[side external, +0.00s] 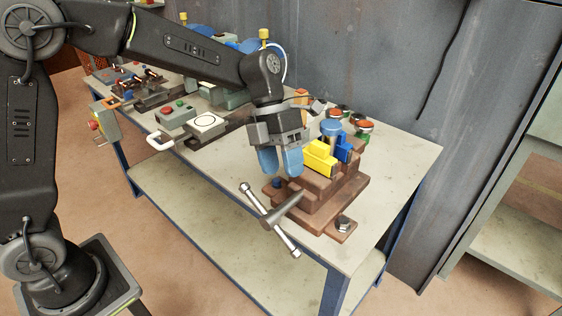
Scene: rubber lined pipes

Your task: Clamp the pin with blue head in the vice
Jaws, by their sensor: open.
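The brown vice (318,200) stands at the right end of the workbench. It has a yellow jaw piece (319,160) and a blue jaw piece (346,148). The pin with blue head (331,128) is upright at the jaws, its blue top and a grey shank showing. Its lower part is hidden by the yellow piece, and I cannot tell whether the jaws touch it. My gripper (280,172) has blue fingertips pointing down, with a gap between them and nothing seen in it. It is left of the yellow jaw piece, above the screw side of the vice.
The vice's bar handle (258,202) juts past the bench's front edge. Several red- and green-topped parts (364,127) stand behind the vice. A grey button box (178,117) and other equipment lie left on the workbench (408,150). The bench's right end is clear.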

